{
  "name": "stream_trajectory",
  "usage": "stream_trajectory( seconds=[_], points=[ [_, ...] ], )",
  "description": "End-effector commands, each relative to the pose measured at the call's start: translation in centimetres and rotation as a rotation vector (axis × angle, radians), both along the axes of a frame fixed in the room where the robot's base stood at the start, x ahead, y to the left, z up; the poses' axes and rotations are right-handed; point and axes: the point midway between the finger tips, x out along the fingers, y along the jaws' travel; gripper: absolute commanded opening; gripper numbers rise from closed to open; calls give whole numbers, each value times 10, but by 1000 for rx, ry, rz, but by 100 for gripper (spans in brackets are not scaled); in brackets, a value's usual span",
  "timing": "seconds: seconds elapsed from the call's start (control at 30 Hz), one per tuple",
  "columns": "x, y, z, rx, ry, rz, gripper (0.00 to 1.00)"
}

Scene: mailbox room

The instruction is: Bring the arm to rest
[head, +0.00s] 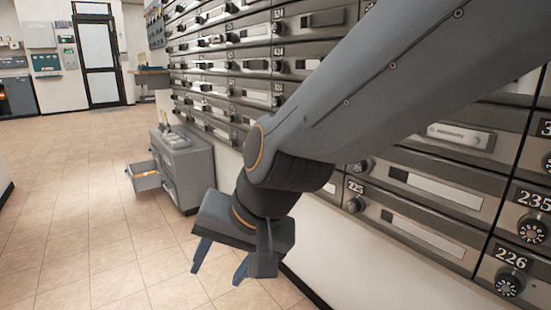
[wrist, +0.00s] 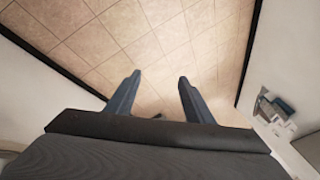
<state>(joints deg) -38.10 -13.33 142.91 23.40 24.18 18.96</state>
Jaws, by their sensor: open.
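My gripper (head: 220,262) hangs at the end of my bent arm, in the lower middle of the head view, in front of the mailbox wall. Its two blue-grey fingers point down and stand apart with nothing between them. In the wrist view, my gripper (wrist: 157,80) shows both fingers spread over bare floor tiles. My arm reaches in from the upper right and hides part of the mailbox wall.
The mailbox wall (head: 430,190) with numbered dials runs along the right. A grey cabinet (head: 188,170) stands left of my gripper, its drawer (head: 146,178) pulled out. Tiled floor (head: 70,220) is clear on the left. A glass door (head: 98,60) is at the back.

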Motion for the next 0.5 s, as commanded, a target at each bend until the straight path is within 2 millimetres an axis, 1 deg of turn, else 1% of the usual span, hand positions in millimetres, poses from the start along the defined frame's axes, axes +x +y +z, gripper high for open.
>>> stream_trajectory(
  seconds=[0.03, 0.1, 0.2, 0.33, 0.5],
  points=[
    [-17, -10, -6, -55, 14, 87, 48],
    [-37, -26, -14, -130, 35, 204, 48],
    [-63, -48, -23, -222, 66, 355, 48],
    [-92, -79, -30, -330, 110, 535, 48],
    [-88, -88, -10, -337, 119, 498, 48]
  ],
)
